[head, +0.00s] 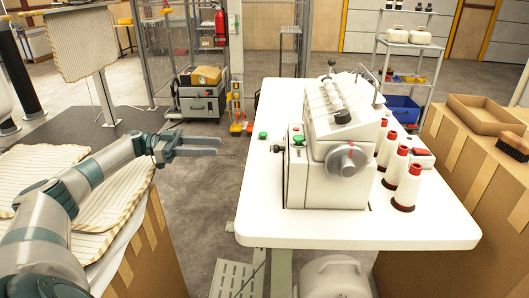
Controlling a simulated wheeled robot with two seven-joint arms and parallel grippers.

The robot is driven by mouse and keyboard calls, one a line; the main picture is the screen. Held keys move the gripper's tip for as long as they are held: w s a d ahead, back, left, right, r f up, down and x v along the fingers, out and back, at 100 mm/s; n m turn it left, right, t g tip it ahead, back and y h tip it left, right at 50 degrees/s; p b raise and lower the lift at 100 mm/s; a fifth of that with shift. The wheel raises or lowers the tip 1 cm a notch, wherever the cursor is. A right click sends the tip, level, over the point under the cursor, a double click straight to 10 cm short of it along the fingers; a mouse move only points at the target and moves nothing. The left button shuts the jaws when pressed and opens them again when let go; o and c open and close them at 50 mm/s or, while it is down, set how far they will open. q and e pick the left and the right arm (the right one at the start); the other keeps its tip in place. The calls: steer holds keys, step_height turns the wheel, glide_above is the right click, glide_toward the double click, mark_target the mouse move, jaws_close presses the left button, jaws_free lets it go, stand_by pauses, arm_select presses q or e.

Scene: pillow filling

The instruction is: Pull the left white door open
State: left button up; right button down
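My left gripper (218,147) reaches in from the left, above the floor to the left of the white table. Its two grey fingers are apart with nothing between them. My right gripper is not in view. I cannot make out a clear left white door. Pale panels stand in the back wall, one at the upper middle (362,27) and one at the upper right (505,42). I cannot tell if they are doors. They show no clear handle, and my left gripper is far from both.
A white table (262,217) carries a white machine (342,135) and several thread cones (405,187). Striped pillow covers (112,212) lie on a box at left. A cardboard box (475,185) stands at right. Open floor (203,190) lies between the left box and the table.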

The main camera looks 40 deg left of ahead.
arm_select(q)
steer(key=shift+w+d, duration=0.1)
